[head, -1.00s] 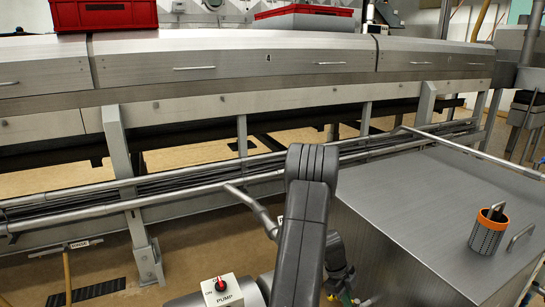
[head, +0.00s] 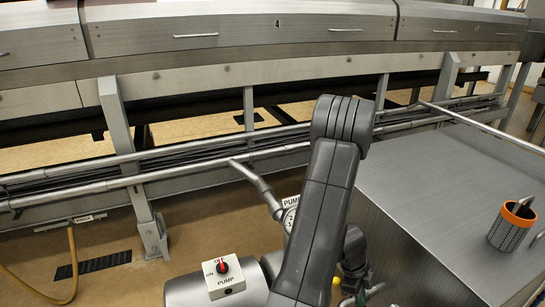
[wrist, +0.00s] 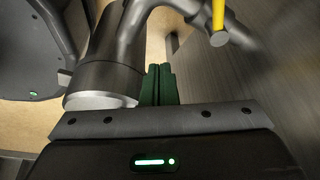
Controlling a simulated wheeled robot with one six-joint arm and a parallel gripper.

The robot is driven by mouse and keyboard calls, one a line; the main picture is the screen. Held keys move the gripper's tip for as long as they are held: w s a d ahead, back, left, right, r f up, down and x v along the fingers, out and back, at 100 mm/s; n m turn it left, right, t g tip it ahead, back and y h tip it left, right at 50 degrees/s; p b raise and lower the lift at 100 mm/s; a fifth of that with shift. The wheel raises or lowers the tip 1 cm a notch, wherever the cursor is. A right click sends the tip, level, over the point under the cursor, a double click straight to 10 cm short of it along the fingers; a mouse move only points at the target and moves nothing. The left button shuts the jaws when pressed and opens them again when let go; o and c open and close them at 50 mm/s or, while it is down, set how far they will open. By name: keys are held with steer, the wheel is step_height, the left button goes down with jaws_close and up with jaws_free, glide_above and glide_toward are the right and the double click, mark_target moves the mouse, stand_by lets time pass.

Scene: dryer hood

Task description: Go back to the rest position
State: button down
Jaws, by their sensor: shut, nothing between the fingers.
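My gripper (wrist: 158,85) shows in the wrist view as two dark green fingers pressed together, with nothing between them. Behind the fingers are a grey cylindrical body and pipework, with a yellow handle (wrist: 218,18) at the top. In the head view my arm rises in the lower middle, in front of the pipes. The gripper itself cannot be made out there.
A steel cabinet (head: 440,190) stands at right, with an orange-rimmed perforated basket (head: 511,226) on top. The long dryer hood (head: 230,30) spans the back. Pipes (head: 110,185) run before it. A pump switch box (head: 224,275) sits low, left of my arm.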

steer(key=p+v, duration=0.2)
steer(key=v, duration=0.7)
steer(key=shift+s+a+n, duration=0.25)
steer(key=shift+s+n, duration=0.05)
steer(key=shift+s, duration=0.05)
